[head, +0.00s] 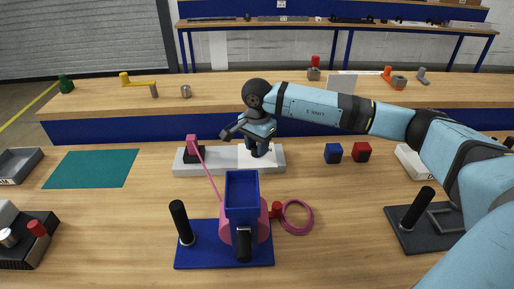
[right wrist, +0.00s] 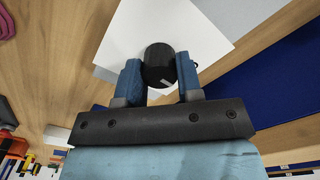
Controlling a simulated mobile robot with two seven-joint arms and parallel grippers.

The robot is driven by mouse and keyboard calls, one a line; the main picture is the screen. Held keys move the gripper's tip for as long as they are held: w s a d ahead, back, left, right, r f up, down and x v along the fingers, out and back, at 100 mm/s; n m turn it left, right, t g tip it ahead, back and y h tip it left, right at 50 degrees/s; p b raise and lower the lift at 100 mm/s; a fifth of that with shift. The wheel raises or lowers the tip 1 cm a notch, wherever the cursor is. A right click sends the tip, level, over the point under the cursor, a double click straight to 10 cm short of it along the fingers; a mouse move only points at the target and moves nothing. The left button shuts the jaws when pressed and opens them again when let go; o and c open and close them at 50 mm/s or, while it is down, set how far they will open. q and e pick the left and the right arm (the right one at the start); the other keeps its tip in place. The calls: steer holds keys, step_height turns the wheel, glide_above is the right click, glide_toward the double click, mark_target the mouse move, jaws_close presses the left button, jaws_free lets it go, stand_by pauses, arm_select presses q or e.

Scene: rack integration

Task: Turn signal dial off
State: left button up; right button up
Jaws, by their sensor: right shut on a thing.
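The signal dial (right wrist: 158,64) is a round black knob with a short white mark near its edge, seen from above in the right wrist view. It stands on a white plate (right wrist: 205,42). In the head view the plate (head: 246,161) lies on the right part of a long grey base (head: 222,169), and the dial is mostly hidden under my right gripper. My right gripper (right wrist: 158,75) has its two blue fingers on opposite sides of the dial, shut on it. It points down in the head view (head: 259,151). My left gripper is not in view.
A black block with a pink lever (head: 192,147) stands on the base's left part. A blue fixture (head: 242,188) with a black post stands in front. Blue (head: 333,153) and red (head: 362,152) cubes lie to the right. A teal mat (head: 92,169) lies left.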

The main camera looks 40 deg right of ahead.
steer(key=shift+n, duration=0.4)
steer(key=o, duration=0.9)
step_height(320, 180, up, 14)
steer(key=shift+f+p, duration=0.1)
steer(key=shift+p, duration=0.4)
